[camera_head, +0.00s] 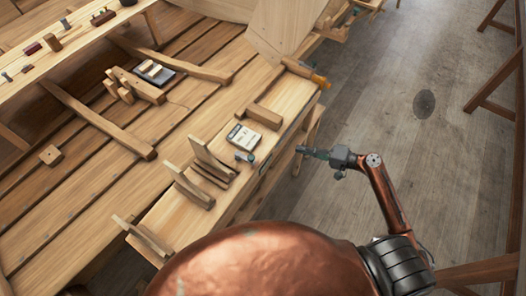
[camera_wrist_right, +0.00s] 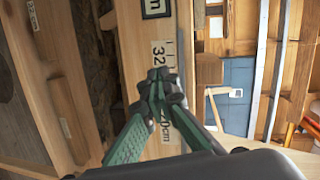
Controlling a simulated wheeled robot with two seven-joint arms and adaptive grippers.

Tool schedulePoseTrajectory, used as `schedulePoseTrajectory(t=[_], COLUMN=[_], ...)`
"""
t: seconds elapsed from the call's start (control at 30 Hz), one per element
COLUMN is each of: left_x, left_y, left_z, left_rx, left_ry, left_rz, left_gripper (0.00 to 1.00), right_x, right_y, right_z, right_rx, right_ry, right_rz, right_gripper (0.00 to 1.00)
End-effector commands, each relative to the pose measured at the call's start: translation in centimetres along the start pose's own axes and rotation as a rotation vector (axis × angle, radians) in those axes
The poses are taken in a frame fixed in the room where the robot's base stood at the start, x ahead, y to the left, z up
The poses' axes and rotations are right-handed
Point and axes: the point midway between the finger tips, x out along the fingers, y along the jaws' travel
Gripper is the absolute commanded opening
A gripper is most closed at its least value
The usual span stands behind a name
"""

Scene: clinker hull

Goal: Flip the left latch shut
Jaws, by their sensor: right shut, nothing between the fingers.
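No latch can be made out for certain in either view. My right gripper (camera_head: 303,151) is off the right edge of the wooden bench (camera_head: 170,232), over the grey floor side. In the right wrist view its green fingers (camera_wrist_right: 158,82) are closed together and empty, in front of a pale wooden board with printed number labels (camera_wrist_right: 158,52). Whether the fingertips touch the board I cannot tell. My left gripper is not in view.
A small pale box (camera_head: 243,138) and a small teal-and-metal item (camera_head: 244,157) lie near the bench's right edge. Upright wooden pieces (camera_head: 188,187) stand to their left. An orange-handled tool (camera_head: 306,74) lies at the far corner. The floor (camera_head: 400,125) at right is largely clear.

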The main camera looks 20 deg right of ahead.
Motion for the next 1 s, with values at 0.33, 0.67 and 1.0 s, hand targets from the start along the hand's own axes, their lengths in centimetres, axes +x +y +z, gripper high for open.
schedulePoseTrajectory(t=[0.33, 0.67, 1.0], left_x=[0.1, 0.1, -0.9], left_y=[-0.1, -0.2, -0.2], left_z=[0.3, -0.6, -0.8], left_rx=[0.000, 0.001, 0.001], left_ry=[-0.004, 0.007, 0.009], left_rz=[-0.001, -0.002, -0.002], left_gripper=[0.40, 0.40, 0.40], right_x=[-0.2, 0.0, 4.7], right_y=[-12.0, -12.0, -13.1], right_z=[4.9, 4.9, 5.8], right_rx=[-0.050, -0.049, -0.050], right_ry=[-0.194, -0.192, -0.192], right_rz=[-0.181, -0.182, -0.185], right_gripper=[0.00, 0.00, 0.00])
